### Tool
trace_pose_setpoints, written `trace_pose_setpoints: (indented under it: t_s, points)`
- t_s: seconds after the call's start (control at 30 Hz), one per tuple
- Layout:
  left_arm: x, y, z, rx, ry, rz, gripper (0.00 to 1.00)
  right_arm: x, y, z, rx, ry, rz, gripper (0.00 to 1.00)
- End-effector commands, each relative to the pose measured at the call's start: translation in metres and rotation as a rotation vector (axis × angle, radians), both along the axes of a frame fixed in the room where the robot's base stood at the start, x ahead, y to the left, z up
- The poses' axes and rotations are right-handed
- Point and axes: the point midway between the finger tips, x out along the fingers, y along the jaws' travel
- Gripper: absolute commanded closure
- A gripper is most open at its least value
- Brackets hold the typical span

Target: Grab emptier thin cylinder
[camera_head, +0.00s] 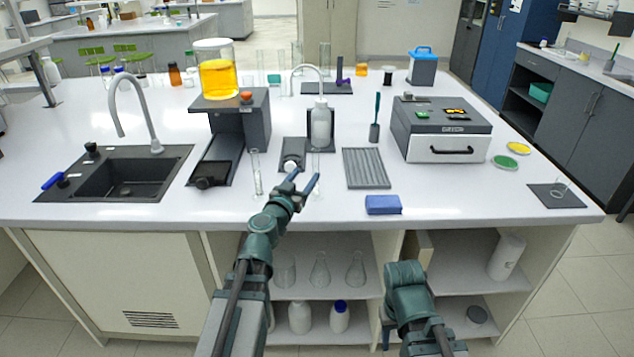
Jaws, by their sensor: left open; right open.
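A thin clear glass cylinder (256,172) stands upright near the front of the bench, left of my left gripper. A second thin clear cylinder (315,160) stands at the tips of my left gripper (305,176), partly hidden by it. The liquid levels in the two are too faint to compare. My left gripper is open, its two fingers pointing away toward the second cylinder; I cannot tell whether the cylinder is between them. My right arm is low in front of the shelves, and its gripper does not show.
A black stand (255,118) holds a beaker of yellow liquid (218,78). A wash bottle (320,125), a grey ribbed tray (366,168), a blue block (382,204) and a grey device (440,128) stand nearby. A sink (125,175) is at left. The front right bench is mostly clear.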

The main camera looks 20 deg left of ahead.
Motion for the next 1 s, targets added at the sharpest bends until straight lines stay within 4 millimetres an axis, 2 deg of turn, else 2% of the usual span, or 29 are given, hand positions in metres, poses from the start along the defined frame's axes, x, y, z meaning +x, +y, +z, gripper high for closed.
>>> trace_pose_setpoints:
  t_s: [0.03,0.23,0.33,0.57,0.9,1.0]
  points:
    - [0.014,-0.001,0.000,0.000,0.000,-0.001,0.39,0.000,0.000,0.000,0.000,0.000,0.000,0.50]
    - [0.052,-0.005,0.000,0.000,0.000,-0.002,0.39,0.000,0.000,0.000,0.000,0.000,0.000,0.50]
    - [0.061,-0.006,0.000,0.000,0.000,-0.001,0.39,0.000,0.000,0.000,0.000,0.000,0.000,0.50]
    - [0.064,-0.007,0.000,0.000,0.000,0.000,0.39,0.000,0.000,0.000,0.000,0.000,0.000,0.50]
    - [0.108,-0.013,0.001,0.000,0.000,-0.002,0.39,0.000,0.000,0.001,0.000,0.000,0.000,0.50]
    - [0.114,-0.014,0.001,0.000,0.000,-0.001,0.39,0.000,0.000,0.001,0.000,0.000,0.000,0.50]
